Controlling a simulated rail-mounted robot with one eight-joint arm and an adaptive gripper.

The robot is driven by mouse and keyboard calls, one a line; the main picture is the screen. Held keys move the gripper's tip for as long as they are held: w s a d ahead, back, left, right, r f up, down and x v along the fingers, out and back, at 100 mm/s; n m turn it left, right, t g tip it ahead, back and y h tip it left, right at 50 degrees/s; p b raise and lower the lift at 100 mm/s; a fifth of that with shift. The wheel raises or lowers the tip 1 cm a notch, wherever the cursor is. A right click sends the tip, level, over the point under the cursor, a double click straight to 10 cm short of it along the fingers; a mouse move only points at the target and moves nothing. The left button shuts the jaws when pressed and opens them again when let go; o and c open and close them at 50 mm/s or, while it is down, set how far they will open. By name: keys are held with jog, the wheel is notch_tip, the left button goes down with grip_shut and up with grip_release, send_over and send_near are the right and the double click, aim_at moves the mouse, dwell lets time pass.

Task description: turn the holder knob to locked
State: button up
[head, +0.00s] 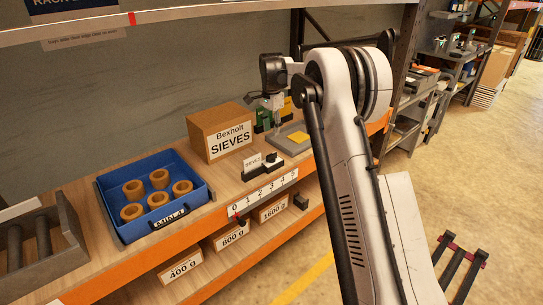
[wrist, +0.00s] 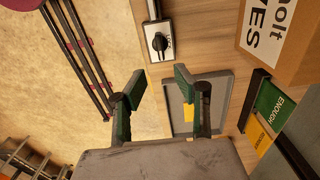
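The holder knob (wrist: 159,43) is a dark knob on a light plate with small lettering, at the top middle of the wrist view. Its lettering is too small to read surely, so I cannot tell its setting. In the head view the knob (head: 271,158) shows small at the shelf's front edge, beside a small SIEVES card. My gripper (wrist: 160,82) has green-padded fingers spread apart with nothing between them. It is apart from the knob, which lies beyond the fingertips in the wrist view. In the head view my gripper (head: 276,118) hangs above the shelf, behind the knob.
A grey tray (wrist: 227,98) with a yellow piece lies beneath the fingers. A blue bin (head: 112,218) with several brown rings stands further left.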

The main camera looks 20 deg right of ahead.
aim_at(272, 154)
notch_tip(272, 154, down, 12)
jog(key=shift+f, duration=0.2)
jog(key=shift+c, duration=0.5)
grip_shut()
